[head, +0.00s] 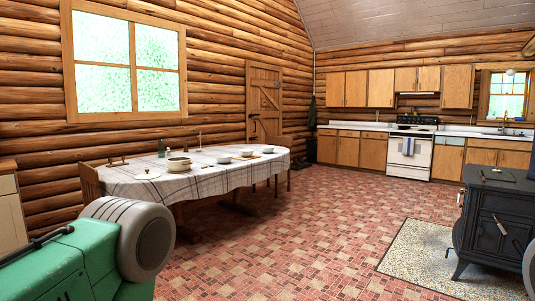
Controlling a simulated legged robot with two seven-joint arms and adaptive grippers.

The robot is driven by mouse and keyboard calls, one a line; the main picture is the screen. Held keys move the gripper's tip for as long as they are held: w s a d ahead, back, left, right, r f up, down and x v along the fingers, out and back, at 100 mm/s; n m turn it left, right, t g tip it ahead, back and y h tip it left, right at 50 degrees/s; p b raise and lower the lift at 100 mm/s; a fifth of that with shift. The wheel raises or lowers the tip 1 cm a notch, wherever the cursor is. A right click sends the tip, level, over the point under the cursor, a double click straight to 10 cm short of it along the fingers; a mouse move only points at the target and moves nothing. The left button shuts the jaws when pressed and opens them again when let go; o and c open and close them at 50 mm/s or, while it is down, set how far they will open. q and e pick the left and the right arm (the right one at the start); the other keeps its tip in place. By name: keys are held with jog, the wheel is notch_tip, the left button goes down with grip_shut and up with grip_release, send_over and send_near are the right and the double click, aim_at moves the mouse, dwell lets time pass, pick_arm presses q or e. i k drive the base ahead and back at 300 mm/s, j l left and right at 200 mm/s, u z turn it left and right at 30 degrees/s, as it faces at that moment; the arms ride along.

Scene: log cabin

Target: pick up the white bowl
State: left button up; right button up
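Several pale dishes stand on a long table (215,178) with a checked white cloth, left of the middle of the head view. The largest is a cream bowl or pot (179,165) near the table's left part. Smaller white bowls stand to its right, one at the middle (224,159) and one farther right (247,154). I cannot tell which of these is the white bowl of the task. The table is some way off across the floor. Neither of my grippers shows; only green and grey parts, which look like mine, fill the lower left corner.
A flat white plate or lid (148,176) and a dark green bottle (161,148) are on the table. Wooden chairs (88,185) stand around it. A black stove (490,225) on a speckled pad (425,262) is at right. The tiled floor (310,220) between is clear.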

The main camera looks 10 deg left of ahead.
aim_at(266, 149)
jog(key=i+u, duration=0.2)
jog(key=i, duration=4.25)
jog(key=i+u, duration=0.2)
jog(key=i, duration=0.3)
jog(key=i+l+u, duration=0.15)
jog(key=i, duration=0.3)
jog(key=i+l+u, duration=0.2)
jog(key=i, duration=0.25)
jog(key=i+l+u, duration=0.2)
jog(key=i, duration=0.25)
jog(key=l, duration=0.15)
